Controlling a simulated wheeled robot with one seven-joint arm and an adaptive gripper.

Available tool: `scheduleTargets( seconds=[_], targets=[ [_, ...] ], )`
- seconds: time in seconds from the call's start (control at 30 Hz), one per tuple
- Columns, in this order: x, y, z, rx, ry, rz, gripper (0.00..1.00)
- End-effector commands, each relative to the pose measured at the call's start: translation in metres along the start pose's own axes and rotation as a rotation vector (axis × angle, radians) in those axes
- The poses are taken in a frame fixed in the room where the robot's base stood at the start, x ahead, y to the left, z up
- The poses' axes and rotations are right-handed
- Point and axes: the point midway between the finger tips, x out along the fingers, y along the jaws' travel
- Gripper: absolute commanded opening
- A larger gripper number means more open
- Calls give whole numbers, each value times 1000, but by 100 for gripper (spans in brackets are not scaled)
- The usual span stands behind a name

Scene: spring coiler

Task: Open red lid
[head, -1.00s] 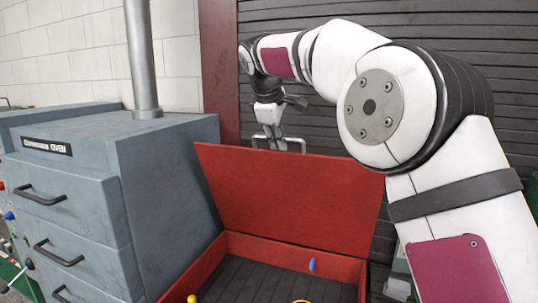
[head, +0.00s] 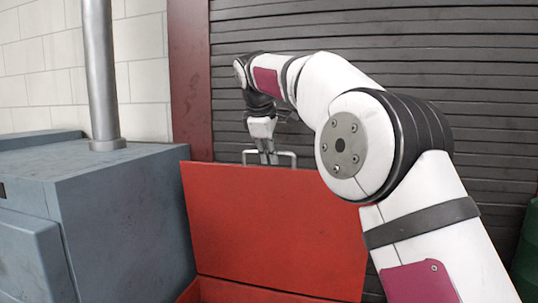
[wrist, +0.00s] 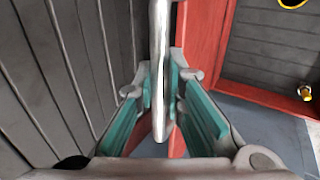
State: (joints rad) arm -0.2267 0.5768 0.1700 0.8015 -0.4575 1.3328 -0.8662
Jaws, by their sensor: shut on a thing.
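The red lid (head: 275,228) stands raised, close to upright, in the head view. Its metal handle (head: 288,157) is at the lid's top edge. My gripper (head: 268,160) is at that handle, pointing down. In the wrist view the handle bar (wrist: 160,70) runs between the two fingers of my gripper (wrist: 160,95), which are closed on it. The lid's red edge also shows in the wrist view (wrist: 193,30). The red box (head: 215,291) below the lid is mostly out of the head view.
A grey-blue oven (head: 110,215) with a metal pipe (head: 101,75) stands left of the lid. A dark slatted shutter (head: 400,50) is close behind the lid and my arm. A yellow item (wrist: 305,93) lies inside the box in the wrist view.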

Motion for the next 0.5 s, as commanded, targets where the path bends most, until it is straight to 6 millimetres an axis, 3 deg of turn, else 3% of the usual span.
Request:
scheduleTargets(
  seconds=[0.03,0.07,0.13,0.5],
  targets=[
    [0,0,0,-1,0,1,0],
    [0,0,0,-1,0,1,15],
    [0,0,0,-1,0,1,31],
    [-3,0,0,0,1,2,32]
  ],
)
